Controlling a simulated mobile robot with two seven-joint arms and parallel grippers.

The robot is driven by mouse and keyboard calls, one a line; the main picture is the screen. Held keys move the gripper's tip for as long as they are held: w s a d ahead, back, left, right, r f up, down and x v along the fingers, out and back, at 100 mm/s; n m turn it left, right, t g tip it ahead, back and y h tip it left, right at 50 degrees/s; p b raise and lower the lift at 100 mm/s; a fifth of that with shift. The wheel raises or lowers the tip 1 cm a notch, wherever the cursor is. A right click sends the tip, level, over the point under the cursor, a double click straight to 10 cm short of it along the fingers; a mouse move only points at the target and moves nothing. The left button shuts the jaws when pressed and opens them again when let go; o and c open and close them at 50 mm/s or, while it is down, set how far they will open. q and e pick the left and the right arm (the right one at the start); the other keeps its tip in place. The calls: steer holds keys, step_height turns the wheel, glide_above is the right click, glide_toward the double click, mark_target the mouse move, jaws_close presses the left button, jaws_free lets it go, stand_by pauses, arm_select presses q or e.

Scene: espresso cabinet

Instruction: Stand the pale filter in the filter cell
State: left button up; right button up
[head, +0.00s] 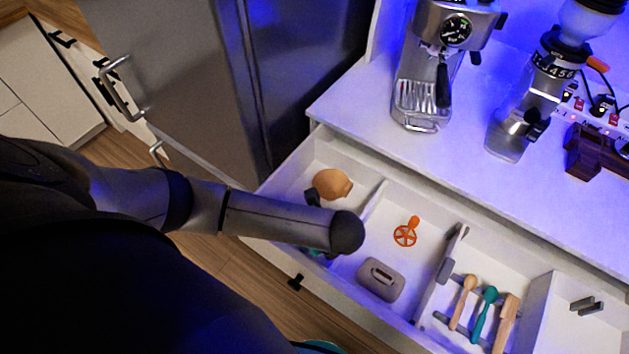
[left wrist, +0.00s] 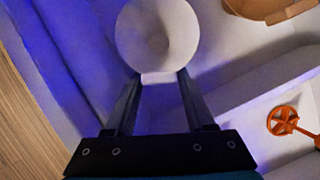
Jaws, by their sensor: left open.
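The pale filter (left wrist: 157,28) is a whitish round cone, seen in the left wrist view with its wide mouth facing the camera and a small tab at its near edge. My left gripper (left wrist: 160,78) is open, with one finger on each side of that tab; contact cannot be told. In the head view my arm hides the pale filter and most of the gripper. A tan filter (head: 331,183) lies in the drawer's left compartment (head: 352,157); part of it also shows in the left wrist view (left wrist: 262,8). My right gripper is not in view.
A divider separates the left compartment from one holding an orange wheel-shaped tool (head: 405,234) and a grey block (head: 381,279). Farther right lie brushes and spoons (head: 484,312). The espresso machine (head: 433,65) and grinder (head: 530,95) stand on the counter above the drawer.

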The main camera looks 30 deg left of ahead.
arm_select(q)
steer(key=p+v, duration=0.2)
steer(key=v, duration=0.9)
steer(key=shift+r+p, duration=0.3)
steer(key=shift+p, duration=0.05)
steer(key=shift+d, duration=0.1)
